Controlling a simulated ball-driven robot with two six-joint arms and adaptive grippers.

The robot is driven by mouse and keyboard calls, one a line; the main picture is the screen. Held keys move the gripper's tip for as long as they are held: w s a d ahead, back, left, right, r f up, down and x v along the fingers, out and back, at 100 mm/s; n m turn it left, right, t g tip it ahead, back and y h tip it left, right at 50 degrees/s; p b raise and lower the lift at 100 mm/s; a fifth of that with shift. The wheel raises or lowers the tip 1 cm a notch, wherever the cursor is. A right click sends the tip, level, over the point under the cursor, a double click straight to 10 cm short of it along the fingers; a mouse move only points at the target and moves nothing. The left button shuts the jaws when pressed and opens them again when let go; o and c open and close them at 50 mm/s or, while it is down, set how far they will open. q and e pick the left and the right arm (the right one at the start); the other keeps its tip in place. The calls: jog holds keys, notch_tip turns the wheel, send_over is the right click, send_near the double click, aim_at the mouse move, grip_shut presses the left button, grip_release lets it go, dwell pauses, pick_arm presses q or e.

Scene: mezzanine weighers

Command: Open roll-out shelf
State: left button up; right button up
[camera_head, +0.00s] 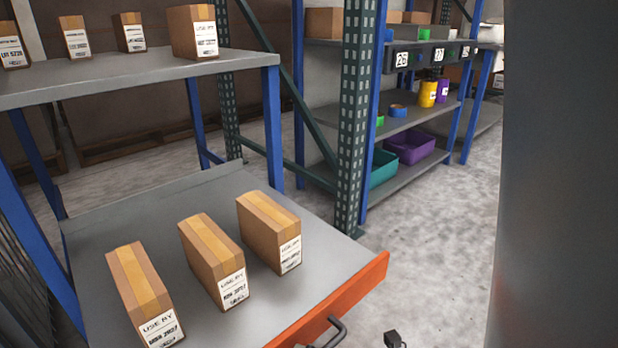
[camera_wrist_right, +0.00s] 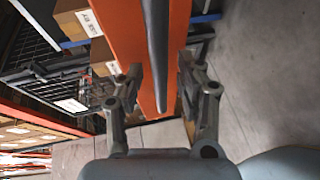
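The roll-out shelf (camera_head: 200,305) is a grey deck that stands out from under the upper shelf, with an orange front edge (camera_head: 335,300). Its dark bar handle (camera_head: 333,333) shows at the bottom of the head view, partly cut off. In the right wrist view the handle (camera_wrist_right: 158,50) runs between the fingers of my right gripper (camera_wrist_right: 161,75), in front of the orange front (camera_wrist_right: 180,35). The fingers are apart, with gaps on both sides of the bar. My left gripper is in neither view.
Several cartons stand on the roll-out shelf, including one carton (camera_head: 268,232) near its right side. The fixed upper shelf (camera_head: 130,72) also holds cartons. A green perforated post (camera_head: 354,120) stands behind the right side.

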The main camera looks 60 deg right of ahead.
jog(key=v, duration=1.2)
